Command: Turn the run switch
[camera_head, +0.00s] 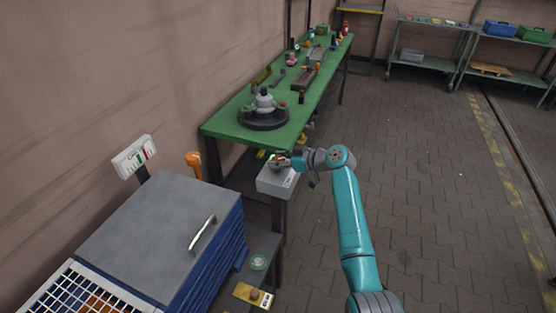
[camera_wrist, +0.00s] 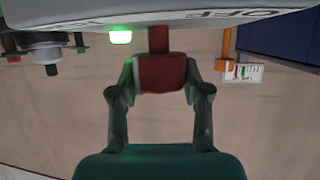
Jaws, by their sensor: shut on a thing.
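A pale grey switch box (camera_head: 278,182) stands on a post at the near end of the green bench. It fills the top of the wrist view (camera_wrist: 190,20), where the picture looks upside down and the lettering OFF can be read. The run switch has a red handle (camera_wrist: 160,72) on a dark red shaft. My gripper (camera_wrist: 160,80) is shut on this handle, one finger on each side. In the head view my gripper (camera_head: 284,159) is at the top of the box and mostly covers the switch. A green lamp (camera_wrist: 121,37) glows beside the shaft.
The green bench (camera_head: 222,127) carries a round dark fixture (camera_head: 263,118) and several small parts. A blue cabinet with a grey top (camera_head: 150,225) is at lower left, near an orange-topped post (camera_head: 194,160). Open paved floor (camera_head: 420,180) lies to the right.

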